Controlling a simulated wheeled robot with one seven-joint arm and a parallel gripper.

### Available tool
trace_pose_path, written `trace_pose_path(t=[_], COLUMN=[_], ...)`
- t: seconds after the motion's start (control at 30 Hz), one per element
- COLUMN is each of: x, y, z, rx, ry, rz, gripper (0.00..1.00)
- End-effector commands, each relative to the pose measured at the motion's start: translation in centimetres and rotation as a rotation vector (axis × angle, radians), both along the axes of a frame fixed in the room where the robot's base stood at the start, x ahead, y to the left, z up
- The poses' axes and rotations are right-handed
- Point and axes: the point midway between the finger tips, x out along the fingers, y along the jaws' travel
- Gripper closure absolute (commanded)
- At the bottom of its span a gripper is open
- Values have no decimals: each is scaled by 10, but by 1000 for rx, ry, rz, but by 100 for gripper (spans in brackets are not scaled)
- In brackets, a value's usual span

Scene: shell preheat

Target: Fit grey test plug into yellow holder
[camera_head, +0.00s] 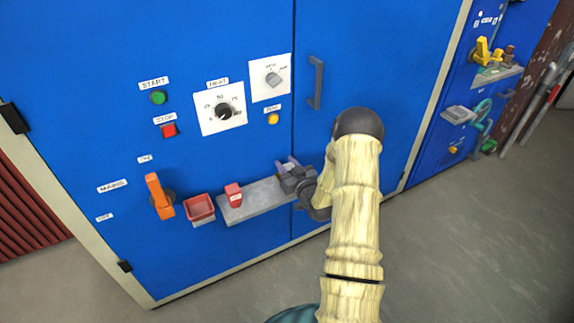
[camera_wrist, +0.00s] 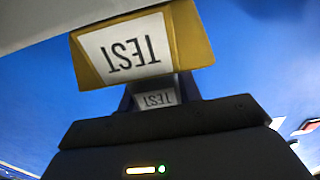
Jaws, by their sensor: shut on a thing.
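My gripper (camera_head: 286,166) is at the front of the blue cabinet, just above the right end of the grey shelf. In the wrist view, its fingers are shut on the grey test plug (camera_wrist: 157,98), which carries a small white TEST label that appears upside down. The yellow holder (camera_wrist: 192,36), with a larger upside-down TEST label, shows just above the plug in that picture. The plug's upper end meets or passes behind the holder's lower edge; I cannot tell whether it is inside. In the head view, I cannot make out plug or holder at the gripper.
The grey shelf (camera_head: 262,199) bears a red block (camera_head: 233,195). A red bin (camera_head: 200,207) and orange handle (camera_head: 159,195) are to its left. A dark door handle (camera_head: 316,83) stands out above my gripper. Another panel with a yellow lever (camera_head: 482,50) is at right. The floor is clear.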

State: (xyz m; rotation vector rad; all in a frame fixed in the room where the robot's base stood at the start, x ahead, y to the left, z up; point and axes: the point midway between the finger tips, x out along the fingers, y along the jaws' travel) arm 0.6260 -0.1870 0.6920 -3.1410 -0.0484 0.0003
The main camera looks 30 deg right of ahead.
Motion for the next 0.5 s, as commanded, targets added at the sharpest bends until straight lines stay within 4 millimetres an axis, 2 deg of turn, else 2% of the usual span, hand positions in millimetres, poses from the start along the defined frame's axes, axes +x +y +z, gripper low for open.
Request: trace_pose_path(t=[0.13, 0.17, 0.27, 0.5], x=[0, 0, 0, 0], y=[0, 0, 0, 1], z=[-5, -4, -4, -4], rx=[0, 0, 0, 0], ry=[0, 0, 0, 0], rz=[0, 0, 0, 2], gripper=[89, 62, 44, 44])
